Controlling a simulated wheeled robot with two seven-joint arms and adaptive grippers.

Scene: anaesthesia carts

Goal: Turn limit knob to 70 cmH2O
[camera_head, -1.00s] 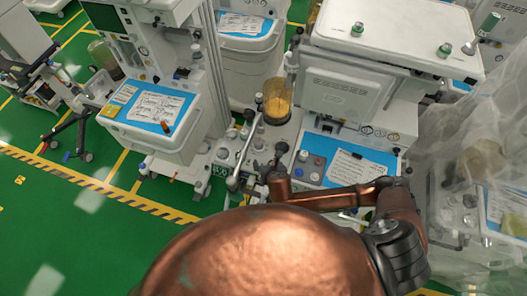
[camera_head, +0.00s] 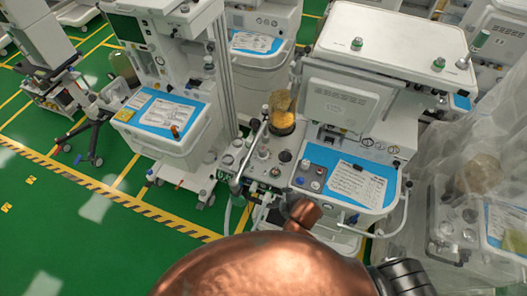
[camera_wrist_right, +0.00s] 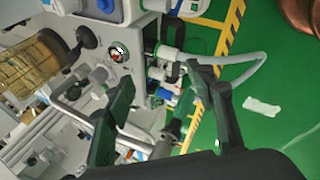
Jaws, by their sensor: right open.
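The anaesthesia cart in the middle has a grey breathing-circuit panel (camera_head: 236,160) with several knobs and ports. In the right wrist view this panel (camera_wrist_right: 133,22) carries a small round dial (camera_wrist_right: 118,52) and a black round part (camera_wrist_right: 87,37). I cannot tell which part is the limit knob, and no 70 cmH2O mark can be read. My right gripper (camera_head: 268,194) is low in front of the panel, partly hidden by my copper arm. In the right wrist view its dark fingers (camera_wrist_right: 160,76) are apart with nothing clearly held between them. My left gripper is not in view.
A canister with yellow granules (camera_head: 282,122) stands behind the panel, beside a bent metal tube (camera_head: 250,150). A blue work surface (camera_head: 335,172) is to the right. A grey hose (camera_wrist_right: 245,75) hangs near my fingers. Plastic-covered equipment (camera_head: 475,190) is at right. Green floor (camera_head: 60,215) is open at left.

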